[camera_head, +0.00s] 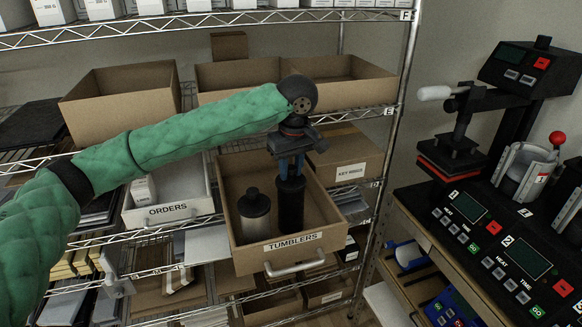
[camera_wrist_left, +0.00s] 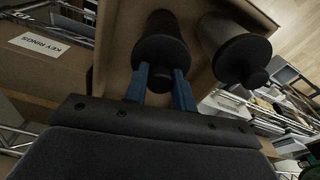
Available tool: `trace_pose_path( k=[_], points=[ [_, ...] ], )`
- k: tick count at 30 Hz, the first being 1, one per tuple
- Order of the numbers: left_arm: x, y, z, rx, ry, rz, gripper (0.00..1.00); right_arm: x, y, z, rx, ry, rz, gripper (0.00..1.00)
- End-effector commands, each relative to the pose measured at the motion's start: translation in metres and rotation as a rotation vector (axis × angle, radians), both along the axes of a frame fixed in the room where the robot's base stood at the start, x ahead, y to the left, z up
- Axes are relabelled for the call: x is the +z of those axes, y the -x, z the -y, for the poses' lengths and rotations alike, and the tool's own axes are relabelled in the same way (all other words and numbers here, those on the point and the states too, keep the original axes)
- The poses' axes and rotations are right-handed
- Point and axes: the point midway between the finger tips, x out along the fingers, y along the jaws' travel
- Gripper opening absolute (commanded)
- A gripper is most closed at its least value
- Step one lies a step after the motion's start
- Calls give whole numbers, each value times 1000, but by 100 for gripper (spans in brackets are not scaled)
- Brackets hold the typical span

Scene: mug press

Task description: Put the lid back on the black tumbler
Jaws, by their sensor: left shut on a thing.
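The black tumbler (camera_head: 291,212) stands upright in the open cardboard drawer labelled TUMBLERS (camera_head: 233,176). My left gripper (camera_head: 291,172) is directly above it, pointing down, its blue fingers shut on the black lid (camera_head: 291,184). In the left wrist view the fingers (camera_wrist_left: 160,92) close around the lid's knob, and the lid's wide disc (camera_wrist_left: 160,50) is in line with the tumbler (camera_wrist_left: 165,20). I cannot tell whether the lid is seated or slightly above the rim. My right gripper is not in view.
A grey tumbler with a black lid (camera_head: 254,222) stands close at the left in the same drawer. The drawer's walls surround both. An ORDERS bin (camera_head: 170,213) is to the left, a KEY RINGS box (camera_head: 350,170) behind right, and a press (camera_head: 470,150) far right.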

Motion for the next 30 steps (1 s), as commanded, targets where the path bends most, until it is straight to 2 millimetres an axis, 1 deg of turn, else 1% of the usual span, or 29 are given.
trace_pose_path(
  k=[11, 30],
  points=[
    [0, 0, 0, 0, 0, 0, 4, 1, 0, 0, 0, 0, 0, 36],
    [1, 0, 0, 0, 0, 0, 4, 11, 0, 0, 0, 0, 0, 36]
  ],
)
